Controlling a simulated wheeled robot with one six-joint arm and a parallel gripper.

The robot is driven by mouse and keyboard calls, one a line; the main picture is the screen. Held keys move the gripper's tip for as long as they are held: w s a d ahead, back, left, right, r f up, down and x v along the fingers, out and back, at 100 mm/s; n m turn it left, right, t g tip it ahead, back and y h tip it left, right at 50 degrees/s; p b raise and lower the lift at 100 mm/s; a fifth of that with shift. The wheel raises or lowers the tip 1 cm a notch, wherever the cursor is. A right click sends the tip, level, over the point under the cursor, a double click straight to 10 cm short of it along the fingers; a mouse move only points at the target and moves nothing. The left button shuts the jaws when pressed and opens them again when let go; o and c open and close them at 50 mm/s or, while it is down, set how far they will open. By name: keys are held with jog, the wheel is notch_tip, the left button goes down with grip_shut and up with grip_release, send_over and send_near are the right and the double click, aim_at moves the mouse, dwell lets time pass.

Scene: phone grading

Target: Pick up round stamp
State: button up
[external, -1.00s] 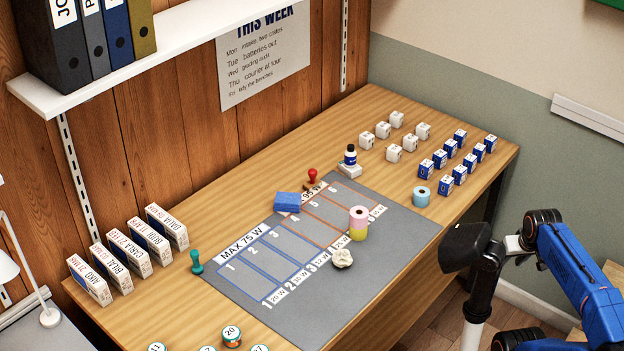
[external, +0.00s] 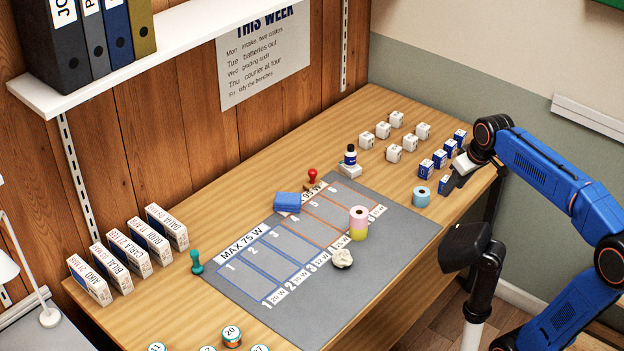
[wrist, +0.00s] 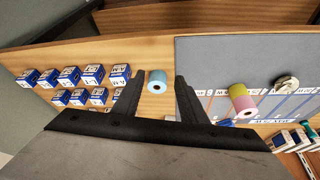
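Two handled stamps stand on the desk in the external view. A teal stamp (external: 196,263) with a roundish base is left of the grey mat (external: 300,320). A red-handled stamp (external: 312,178) with a wooden base is at the mat's back edge. The base shapes are too small to be sure which is the round stamp. My gripper (external: 450,185) is above the right end of the desk, far from both stamps. In the wrist view, my gripper (wrist: 160,73) is open, fingers apart, with nothing held between them.
A light blue roll (external: 421,197) stands near my gripper, with several blue-and-white boxes (external: 440,158) behind. A pink-yellow roll (external: 358,223), crumpled paper (external: 342,258), a blue block (external: 287,202) and a bottle (external: 350,156) are on or beside the mat. Upright boxes (external: 166,228) line the left.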

jog(key=w+a+r+n+g+y, duration=0.1)
jog(key=w+a+r+n, duration=0.15)
jog(key=a, duration=0.65)
jog(key=w+a+r+n, duration=0.2)
jog(key=w+a+r, duration=0.15)
jog(key=a, duration=0.55)
jog(key=n+g+y, duration=0.1)
jog(key=n+g, duration=0.3)
jog(key=n, duration=0.7)
send_over(197, 251)
jog(key=w+d, duration=0.2)
jog(key=d, duration=0.4)
jog(key=x, duration=1.7)
jog(key=shift+s+a+r, duration=0.15)
jog(key=shift+s+a, duration=0.2)
grip_shut()
